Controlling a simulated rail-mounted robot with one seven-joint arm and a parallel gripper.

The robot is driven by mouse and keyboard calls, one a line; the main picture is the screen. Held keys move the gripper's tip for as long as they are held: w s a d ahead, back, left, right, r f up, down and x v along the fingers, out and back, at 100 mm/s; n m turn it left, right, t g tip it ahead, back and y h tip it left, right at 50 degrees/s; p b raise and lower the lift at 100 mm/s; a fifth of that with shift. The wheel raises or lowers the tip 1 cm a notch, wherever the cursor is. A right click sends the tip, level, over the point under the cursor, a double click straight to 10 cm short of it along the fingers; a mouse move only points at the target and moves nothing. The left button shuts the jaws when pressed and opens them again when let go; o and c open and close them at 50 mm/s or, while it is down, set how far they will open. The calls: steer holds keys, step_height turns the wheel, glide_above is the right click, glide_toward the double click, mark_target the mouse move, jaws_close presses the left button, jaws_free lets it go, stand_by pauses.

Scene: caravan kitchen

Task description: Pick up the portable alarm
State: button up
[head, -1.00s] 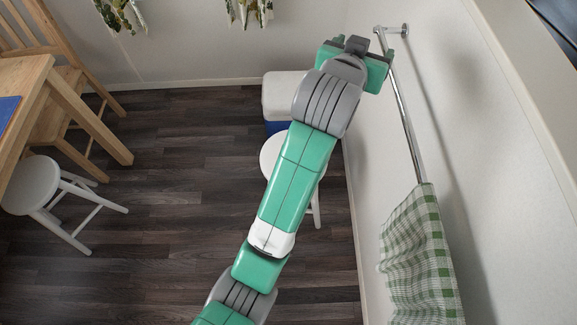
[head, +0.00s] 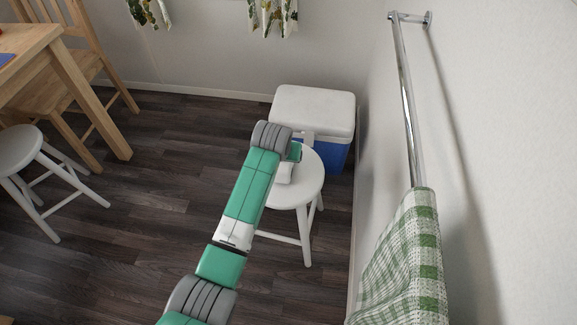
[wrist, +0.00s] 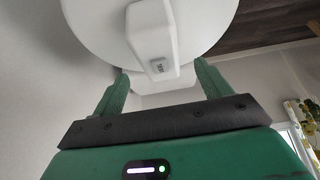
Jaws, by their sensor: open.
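The portable alarm is a white box with a small grey button; in the wrist view, the alarm (wrist: 148,32) lies on the round white stool top (wrist: 85,30). In the head view, a white piece that looks like the alarm (head: 284,172) shows on the stool (head: 308,185), beside my arm. My gripper (wrist: 160,76) is open, its two green fingers apart, with the alarm's near end in line with the gap. No contact is visible.
A blue cooler with a white lid (head: 312,108) stands right behind the stool. A wall with a chrome rail (head: 405,90) and checked green towel (head: 405,260) is on the right. A second stool (head: 22,150), chair and table are at left; the floor between is clear.

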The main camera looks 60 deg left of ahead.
steer(key=b+x, duration=0.2)
steer(key=x, duration=0.1)
steer(key=b+x, duration=0.1)
steer(key=x, duration=0.1)
steer(key=shift+s+d+f, duration=0.2)
steer(key=shift+s+d, duration=0.1)
steer(key=shift+d, duration=0.05)
steer(key=shift+w+a+f+b, duration=0.2)
steer(key=shift+a+f+b, duration=0.05)
steer(key=shift+f+b, duration=0.05)
steer(key=c, duration=1.2)
steer(key=shift+o, duration=0.2)
steer(key=shift+w+r+p, duration=0.1)
steer(key=shift+r+p, duration=1.3)
steer(key=shift+r, duration=0.65)
steer(key=s+d+r+p, duration=0.1)
steer(key=s+d+p, duration=0.5)
steer(key=s+d, duration=0.3)
steer(key=s, duration=0.4)
steer(key=shift+s+r+p, duration=0.15)
steer(key=shift+p, duration=0.15)
